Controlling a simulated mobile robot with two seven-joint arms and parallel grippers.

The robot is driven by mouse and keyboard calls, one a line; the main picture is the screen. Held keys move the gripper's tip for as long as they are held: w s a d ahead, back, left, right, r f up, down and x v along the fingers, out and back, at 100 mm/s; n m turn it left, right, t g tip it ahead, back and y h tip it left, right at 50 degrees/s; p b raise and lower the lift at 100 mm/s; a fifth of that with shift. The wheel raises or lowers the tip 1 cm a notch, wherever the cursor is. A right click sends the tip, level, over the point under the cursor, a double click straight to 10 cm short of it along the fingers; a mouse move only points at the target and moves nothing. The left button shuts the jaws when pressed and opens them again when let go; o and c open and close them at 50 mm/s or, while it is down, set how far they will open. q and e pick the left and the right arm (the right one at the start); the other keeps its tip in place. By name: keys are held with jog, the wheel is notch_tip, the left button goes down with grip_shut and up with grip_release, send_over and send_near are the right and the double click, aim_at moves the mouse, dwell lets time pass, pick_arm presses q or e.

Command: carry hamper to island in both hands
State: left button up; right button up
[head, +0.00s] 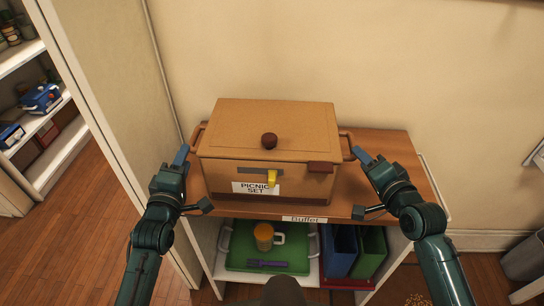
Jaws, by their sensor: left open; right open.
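The hamper (268,125) is a tan, lidded box with a dark round knob, a yellow latch and a "PICNIC SET" label. It stands on the wooden top of a unit labelled "Buffet" (385,150). A brown handle loop sticks out at each side. My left gripper (194,181) is open beside the hamper's left handle (196,135). My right gripper (359,184) is open beside the right handle (347,143). One finger of each reaches up close to its handle; I cannot tell whether they touch. No island shows in view.
Below the top, a shelf holds a green tray (235,262) with an orange-topped mug (264,236), and blue and green upright holders (343,250). White shelves (62,135) stand at left. A grey bin (525,258) is at right. Wooden floor (75,225) is clear at left.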

aim_at(191, 140)
pick_arm(q)
jog(key=w, duration=0.7)
jog(key=shift+w+d, duration=0.2)
pick_arm(e)
jog(key=x, duration=0.7)
jog(key=shift+w+f, duration=0.1)
jog(key=shift+w, duration=0.05)
pick_arm(q)
grip_shut()
pick_arm(e)
grip_shut()
